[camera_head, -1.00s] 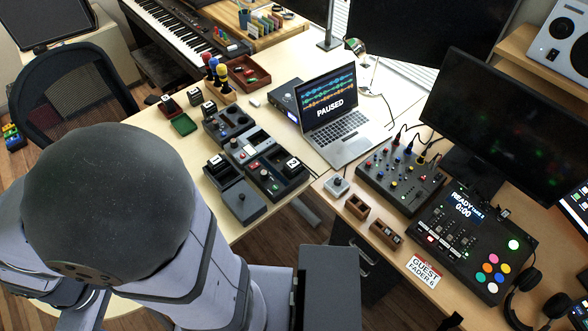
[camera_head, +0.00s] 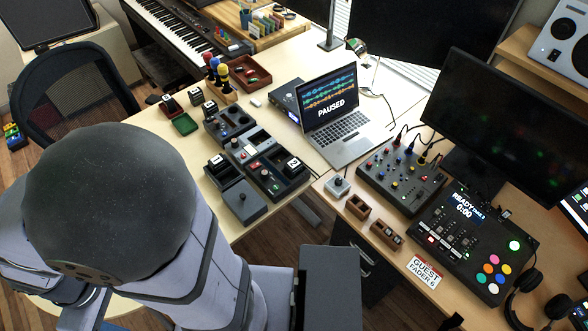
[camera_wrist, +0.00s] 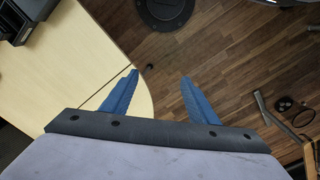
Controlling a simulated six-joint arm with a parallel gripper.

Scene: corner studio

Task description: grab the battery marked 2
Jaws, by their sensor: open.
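One block (camera_head: 196,97) and another block (camera_head: 210,107) stand at the table's back left. A third block (camera_head: 218,162) sits in a dark holder on the left, and a fourth block (camera_head: 292,164) in a holder on the right. My gripper (camera_wrist: 160,78) is open and empty in the wrist view, over the table's rounded edge and the wooden floor, away from the blocks.
A green tray (camera_head: 184,123) and a red-brown tray (camera_head: 250,72) lie near the blocks. A grey box (camera_head: 244,201) stands at the front of the holders. A laptop (camera_head: 338,115) stands behind on the right. In the wrist view, a dark round base (camera_wrist: 165,10) stands on the floor.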

